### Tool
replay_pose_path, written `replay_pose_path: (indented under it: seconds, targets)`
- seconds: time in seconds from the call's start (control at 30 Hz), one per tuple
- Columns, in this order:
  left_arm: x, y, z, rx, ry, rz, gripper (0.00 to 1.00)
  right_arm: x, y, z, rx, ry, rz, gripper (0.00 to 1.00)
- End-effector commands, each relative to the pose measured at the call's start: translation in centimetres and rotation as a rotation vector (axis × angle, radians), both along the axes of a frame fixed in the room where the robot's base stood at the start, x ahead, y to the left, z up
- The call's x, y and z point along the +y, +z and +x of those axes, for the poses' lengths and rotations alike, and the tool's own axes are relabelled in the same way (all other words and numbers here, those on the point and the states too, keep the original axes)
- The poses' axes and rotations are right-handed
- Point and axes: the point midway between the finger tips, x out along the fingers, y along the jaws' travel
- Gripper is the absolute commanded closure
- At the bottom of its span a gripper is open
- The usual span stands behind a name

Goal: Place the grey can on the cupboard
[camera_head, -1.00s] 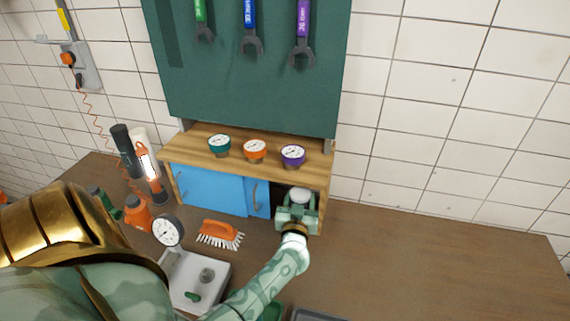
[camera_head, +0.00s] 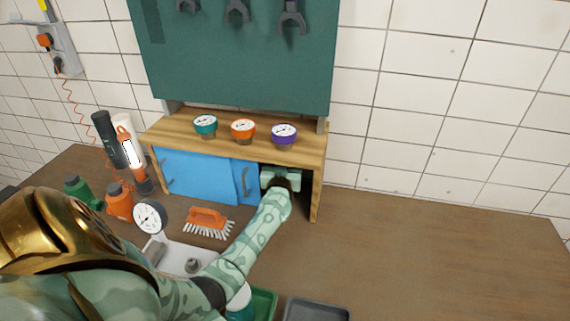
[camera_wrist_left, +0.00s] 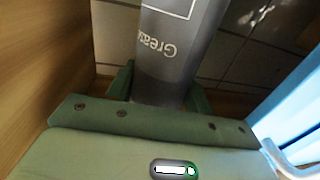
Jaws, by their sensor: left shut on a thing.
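The wooden cupboard (camera_head: 183,132) with blue sliding doors (camera_head: 205,177) stands against the wall; its right compartment is open. My left gripper (camera_head: 280,180) reaches into this compartment, under the cupboard's top board. In the left wrist view my left gripper (camera_wrist_left: 160,92) is shut on the grey can (camera_wrist_left: 178,45), which has "Grea..." lettering. The can is hidden in the head view. I cannot tell whether its bottom touches the shelf. My right gripper is not in view.
Teal (camera_head: 205,125), orange (camera_head: 243,130) and purple (camera_head: 284,134) gauges stand on the cupboard's top. An orange brush (camera_head: 207,218) and a scale with a dial (camera_head: 150,216) are in front. Orange (camera_head: 119,202) and green bottles stand left. The worktop at right (camera_head: 430,240) is clear.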

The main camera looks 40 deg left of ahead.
Motion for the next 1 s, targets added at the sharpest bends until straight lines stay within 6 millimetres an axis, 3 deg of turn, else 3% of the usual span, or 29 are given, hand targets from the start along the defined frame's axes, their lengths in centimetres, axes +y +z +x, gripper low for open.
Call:
replay_pose_path:
  seconds: [0.13, 0.17, 0.23, 0.57, 0.67, 1.0]
  targets:
    - [0.0, -0.2, 0.0, -0.002, 0.0, 0.001, 1.0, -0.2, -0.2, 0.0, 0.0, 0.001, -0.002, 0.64]
    - [0.0, -0.3, 0.0, 0.0, 0.0, 0.0, 0.43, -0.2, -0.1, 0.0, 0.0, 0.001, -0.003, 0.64]
    - [0.0, -0.2, 0.0, 0.0, 0.0, 0.0, 0.27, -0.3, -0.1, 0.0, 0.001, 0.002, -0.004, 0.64]
    - [-0.1, 0.2, -0.1, -0.001, 0.0, -0.001, 0.27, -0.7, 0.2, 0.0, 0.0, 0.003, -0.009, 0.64]
    - [-0.9, 0.1, -1.2, 0.002, -0.002, -0.001, 0.27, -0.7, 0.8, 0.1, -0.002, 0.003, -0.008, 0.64]
    - [-5.3, 0.2, -7.5, 0.002, -0.001, -0.001, 0.27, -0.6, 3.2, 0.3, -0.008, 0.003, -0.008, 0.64]
